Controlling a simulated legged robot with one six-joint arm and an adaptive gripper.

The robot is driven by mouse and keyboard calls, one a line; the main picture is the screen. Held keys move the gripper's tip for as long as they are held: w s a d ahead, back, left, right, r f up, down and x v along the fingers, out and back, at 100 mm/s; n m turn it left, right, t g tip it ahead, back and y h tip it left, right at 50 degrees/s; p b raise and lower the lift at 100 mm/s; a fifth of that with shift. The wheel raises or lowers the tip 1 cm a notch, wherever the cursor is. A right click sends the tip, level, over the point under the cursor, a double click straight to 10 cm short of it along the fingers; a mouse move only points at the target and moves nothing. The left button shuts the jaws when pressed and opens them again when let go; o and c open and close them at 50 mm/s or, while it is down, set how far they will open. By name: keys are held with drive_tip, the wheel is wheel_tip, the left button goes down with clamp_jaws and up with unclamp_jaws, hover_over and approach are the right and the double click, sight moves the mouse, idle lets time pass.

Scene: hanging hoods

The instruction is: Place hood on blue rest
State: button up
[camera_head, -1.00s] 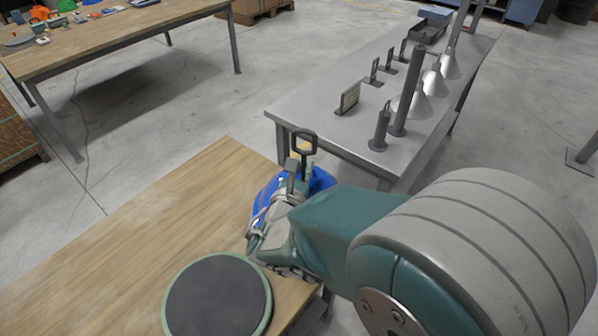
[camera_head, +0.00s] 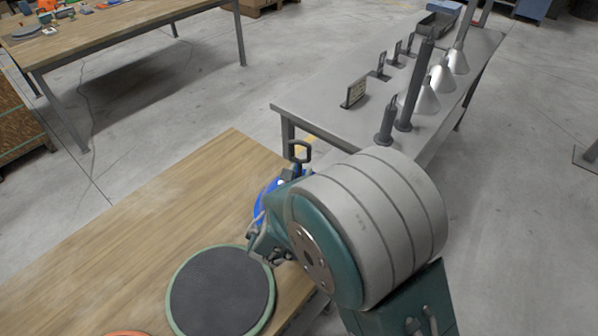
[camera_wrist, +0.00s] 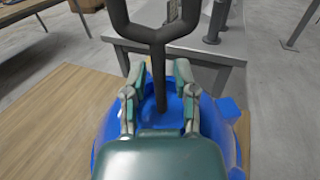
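A blue dome-shaped piece (camera_wrist: 110,125), apparently the hood, lies under and around my gripper (camera_wrist: 158,72). It has a dark stem that rises to a forked or looped handle (camera_wrist: 152,32). The loop (camera_head: 298,150) and a strip of blue (camera_head: 264,200) also show in the head view, beyond my arm. My fingers are on either side of the stem, with visible gaps between them and it. I see no separate blue rest; anything under the blue piece is hidden by it and my arm.
A dark disc with a green rim (camera_head: 220,295) lies on the wooden table (camera_head: 130,235), and an orange edge (camera_head: 126,333) shows at the bottom. A grey bench (camera_head: 320,95) beyond holds posts, small signs and silvery hoods (camera_head: 428,100). The table's left part is clear.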

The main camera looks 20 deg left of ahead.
idle(0.3)
drive_tip(key=s+d, duration=0.1)
drive_tip(key=s, duration=1.1)
drive_tip(key=w+d+r+m+g+h, duration=0.25)
drive_tip(key=d+m+g+h, duration=0.3)
drive_tip(key=d+m, duration=0.65)
drive_tip(key=w+d+r+m+g+h, duration=0.1)
drive_tip(key=d+r+m+g+h, duration=0.45)
drive_tip(key=d, duration=1.15)
drive_tip(key=s+d+r+m+y, duration=0.2)
drive_tip(key=s+d+m+y, duration=0.1)
drive_tip(key=m, duration=0.7)
drive_tip(key=s+d+r+m+g+y, duration=0.1)
drive_tip(key=s+d+r+m+y, duration=0.1)
drive_tip(key=s+m+y, duration=0.4)
drive_tip(key=d+m, duration=0.1)
drive_tip(key=m, duration=0.2)
drive_tip(key=shift+s+d+m, duration=0.35)
drive_tip(key=shift+d, duration=0.05)
